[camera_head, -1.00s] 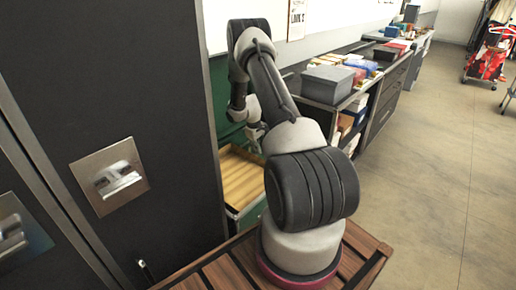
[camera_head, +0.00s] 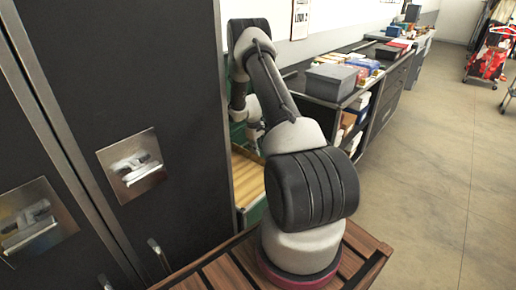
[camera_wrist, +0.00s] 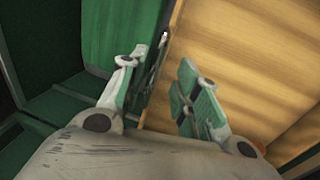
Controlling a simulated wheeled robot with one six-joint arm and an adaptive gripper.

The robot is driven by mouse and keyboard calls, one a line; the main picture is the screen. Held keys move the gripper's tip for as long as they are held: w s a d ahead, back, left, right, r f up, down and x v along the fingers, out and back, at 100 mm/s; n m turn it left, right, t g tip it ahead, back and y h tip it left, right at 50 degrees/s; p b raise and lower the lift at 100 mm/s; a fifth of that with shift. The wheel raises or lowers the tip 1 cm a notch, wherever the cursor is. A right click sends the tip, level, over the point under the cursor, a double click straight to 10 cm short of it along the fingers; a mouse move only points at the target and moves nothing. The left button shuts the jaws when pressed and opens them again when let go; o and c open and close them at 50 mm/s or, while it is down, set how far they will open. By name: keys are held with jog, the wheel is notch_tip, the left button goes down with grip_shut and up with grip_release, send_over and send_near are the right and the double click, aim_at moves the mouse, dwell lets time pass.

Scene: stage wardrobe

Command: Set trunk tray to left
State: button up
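The trunk tray (camera_head: 247,182) is a yellowish wooden tray in a green trunk (camera_head: 252,213), partly hidden behind the dark locker and my arm. In the wrist view the tray (camera_wrist: 250,60) fills the upper right, and green trunk surfaces (camera_wrist: 105,35) lie to its left. My gripper (camera_wrist: 160,85) is open, its two fingers apart. The left finger is over the green side and the right finger over the wood, with the tray's edge between them. Whether either finger touches the tray I cannot tell. My fingertips are hidden in the head view.
A tall dark locker (camera_head: 185,85) with metal latch plates stands close on the left. A long counter (camera_head: 385,88) with boxes runs along the wall behind and to the right of the trunk. The concrete floor (camera_head: 440,170) on the right is open.

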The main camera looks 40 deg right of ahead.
notch_tip(320, 180, up, 12)
jog(key=a, duration=0.2)
jog(key=shift+s+a, duration=0.15)
jog(key=shift+s, duration=0.05)
jog(key=shift+f, duration=0.1)
dwell(0.3)
